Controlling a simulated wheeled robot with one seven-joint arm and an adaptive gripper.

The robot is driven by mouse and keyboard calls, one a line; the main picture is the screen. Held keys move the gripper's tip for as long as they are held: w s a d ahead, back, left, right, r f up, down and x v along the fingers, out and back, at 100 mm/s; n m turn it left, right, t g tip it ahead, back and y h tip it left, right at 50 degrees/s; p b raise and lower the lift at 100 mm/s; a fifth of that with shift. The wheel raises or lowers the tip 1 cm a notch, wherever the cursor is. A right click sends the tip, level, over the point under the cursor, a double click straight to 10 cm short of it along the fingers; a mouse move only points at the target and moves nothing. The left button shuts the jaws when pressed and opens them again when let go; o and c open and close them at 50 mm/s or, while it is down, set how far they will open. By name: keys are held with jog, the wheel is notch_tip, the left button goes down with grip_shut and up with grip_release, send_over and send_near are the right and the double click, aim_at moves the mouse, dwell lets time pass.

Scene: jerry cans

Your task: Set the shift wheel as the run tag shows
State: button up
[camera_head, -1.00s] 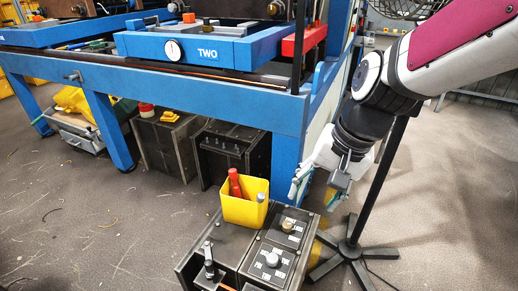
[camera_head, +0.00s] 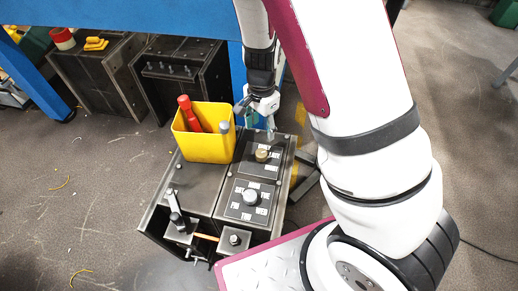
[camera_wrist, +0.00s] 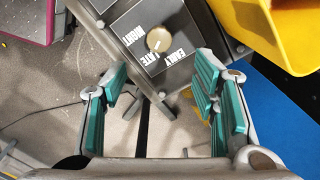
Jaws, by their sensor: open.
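The shift wheel (camera_head: 262,155) is a small round brass knob on a dark plate on top of the workbench box. In the wrist view the knob (camera_wrist: 159,40) has the words NIGHT, LATE and EARLY around it. A small pale mark shows on the knob, but I cannot tell surely which word it points to. My gripper (camera_head: 256,118) is just beyond the plate in the head view. In the wrist view its green-padded fingers (camera_wrist: 161,80) are spread and empty, with the knob ahead of them and not between them. I cannot make out a run tag.
A second plate with a silver knob (camera_head: 250,197) and day labels lies nearer. A yellow bin (camera_head: 208,146) with a red tool stands beside the plates. An upright black lever (camera_head: 176,213) stands at the box's near left. A blue frame (camera_head: 180,18) rises behind.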

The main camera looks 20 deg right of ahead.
aim_at(261, 153)
notch_tip(261, 153, down, 13)
jog(key=b, duration=0.5)
jog(key=shift+r, duration=0.1)
jog(key=c, duration=1.2)
